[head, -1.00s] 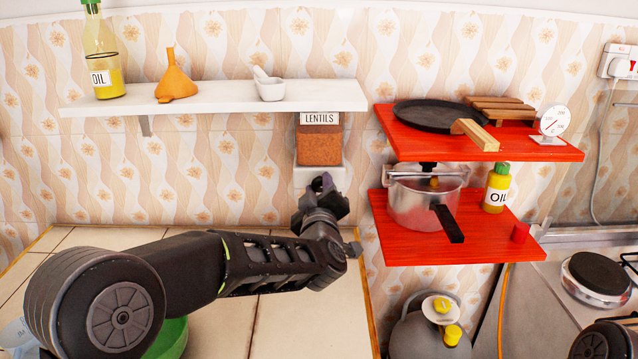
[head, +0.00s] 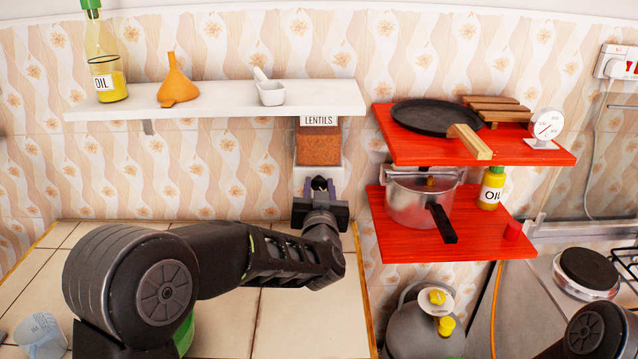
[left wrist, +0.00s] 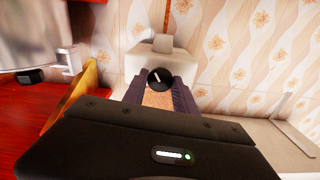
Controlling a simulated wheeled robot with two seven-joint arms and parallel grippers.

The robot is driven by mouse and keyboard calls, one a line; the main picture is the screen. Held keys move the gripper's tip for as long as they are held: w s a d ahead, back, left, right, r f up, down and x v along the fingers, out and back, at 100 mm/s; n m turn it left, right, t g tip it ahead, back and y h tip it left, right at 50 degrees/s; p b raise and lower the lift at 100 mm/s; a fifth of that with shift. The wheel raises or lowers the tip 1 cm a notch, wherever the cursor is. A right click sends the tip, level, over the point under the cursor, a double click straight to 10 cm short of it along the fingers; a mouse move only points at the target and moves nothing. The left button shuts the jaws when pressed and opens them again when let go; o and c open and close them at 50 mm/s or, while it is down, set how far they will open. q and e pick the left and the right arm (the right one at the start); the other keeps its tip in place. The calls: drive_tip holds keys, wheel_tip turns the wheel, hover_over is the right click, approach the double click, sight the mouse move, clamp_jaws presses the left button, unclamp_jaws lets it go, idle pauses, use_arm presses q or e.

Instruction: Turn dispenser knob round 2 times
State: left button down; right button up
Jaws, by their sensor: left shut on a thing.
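The lentils dispenser (head: 318,146) hangs on the wall under the white shelf, with a white lower housing (head: 331,175). Its dark round knob (left wrist: 159,79), marked with a white line, sits at the front of the white housing in the left wrist view. My left gripper (head: 319,185) is in front of the housing below the lentils, with its two fingers on either side of the knob. It is shut on the knob. The white line on the knob tilts slightly to the left of upright in the left wrist view. My right gripper is not in view.
Red shelves (head: 400,245) with a frying pan (head: 432,117) and a pot (head: 413,205) stand close on the right.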

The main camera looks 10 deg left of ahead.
use_arm(q)
drive_tip(key=shift+f+m, duration=0.15)
drive_tip(key=shift+m, duration=0.15)
drive_tip(key=c, duration=1)
unclamp_jaws()
drive_tip(key=shift+s, duration=0.1)
drive_tip(key=s+d+b, duration=0.1)
drive_tip(key=s, duration=0.6)
drive_tip(key=shift+s+d, duration=0.25)
drive_tip(key=shift+d, duration=0.05)
